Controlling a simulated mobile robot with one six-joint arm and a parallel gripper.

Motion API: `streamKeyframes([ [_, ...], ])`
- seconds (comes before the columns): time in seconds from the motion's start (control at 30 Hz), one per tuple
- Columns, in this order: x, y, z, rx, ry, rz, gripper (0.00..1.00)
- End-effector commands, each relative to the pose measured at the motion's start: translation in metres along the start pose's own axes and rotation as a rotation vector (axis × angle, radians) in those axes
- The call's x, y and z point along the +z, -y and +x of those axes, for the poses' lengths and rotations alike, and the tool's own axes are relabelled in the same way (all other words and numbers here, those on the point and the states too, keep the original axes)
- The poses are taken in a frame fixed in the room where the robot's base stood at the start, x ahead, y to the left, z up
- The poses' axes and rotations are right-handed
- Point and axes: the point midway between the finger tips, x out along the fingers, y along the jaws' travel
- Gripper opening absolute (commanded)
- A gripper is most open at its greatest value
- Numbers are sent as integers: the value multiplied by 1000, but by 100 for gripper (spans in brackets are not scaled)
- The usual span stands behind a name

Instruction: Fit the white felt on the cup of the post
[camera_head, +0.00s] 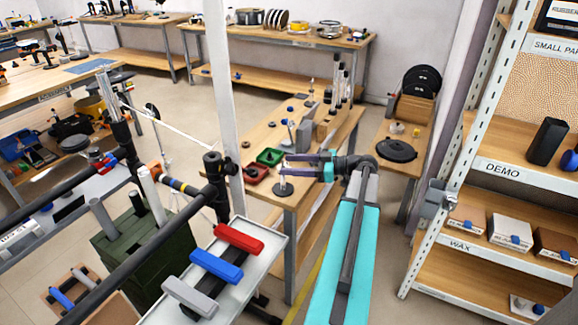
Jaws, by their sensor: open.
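My gripper (287,165) is open, its two fingers pointing left over the near end of a narrow wooden bench. A small pale post (283,182) stands upright on a round black base (284,190) just below the fingertips. Its top is close to the lower finger, and I cannot tell whether they touch. The cup is too small and partly covered to make out. I cannot pick out the white felt with certainty; a whitish bit shows between the fingertips and the post.
A red tray (256,174) and a green tray (270,157) lie left of the gripper. Grey blocks (305,133) and upright rods stand farther back on the bench. A white pole (222,90) rises at left. A shelf rack (455,150) stands at right.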

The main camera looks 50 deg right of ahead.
Motion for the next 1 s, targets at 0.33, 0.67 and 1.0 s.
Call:
streamKeyframes([
  [0.33,2,-1,-52,4,0,-1,52],
  [0.67,1,-1,-102,3,0,-1,52],
  [1.0,0,0,-124,1,0,0,52],
])
